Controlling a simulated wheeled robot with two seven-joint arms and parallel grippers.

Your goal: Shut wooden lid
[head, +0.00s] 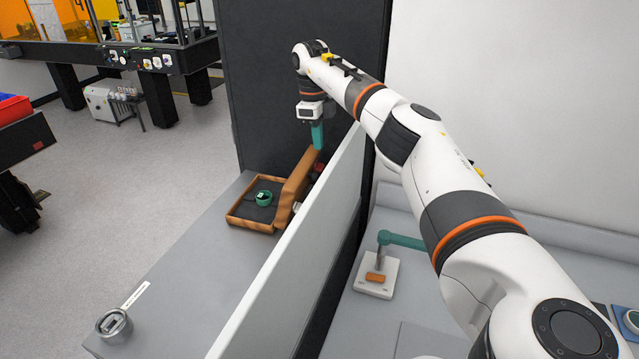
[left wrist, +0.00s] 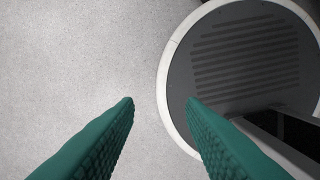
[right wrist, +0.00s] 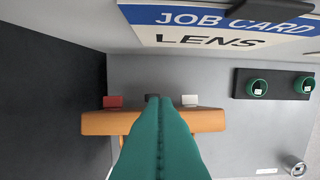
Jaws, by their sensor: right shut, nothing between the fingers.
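The wooden box (head: 232,213) stands at the far end of the grey bench, left of the white partition. Its wooden lid (head: 297,185) is raised on the box's right side, near upright. In the right wrist view the lid (right wrist: 98,123) shows as a brown bar partly behind my fingers. My right gripper (head: 318,138) is shut and empty, pointing down at the lid's upper edge; I cannot tell whether it touches. Its fingers also show in the right wrist view (right wrist: 158,99). My left gripper (left wrist: 160,101) is open and empty above the floor, outside the head view.
A green ring (head: 263,197) lies in the box. The white partition (head: 290,270) runs close along the right. Red (right wrist: 113,102) and white (right wrist: 190,100) blocks sit beside the lid. A metal cylinder (head: 114,325) stands at the near bench end; the bench between is mostly clear.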

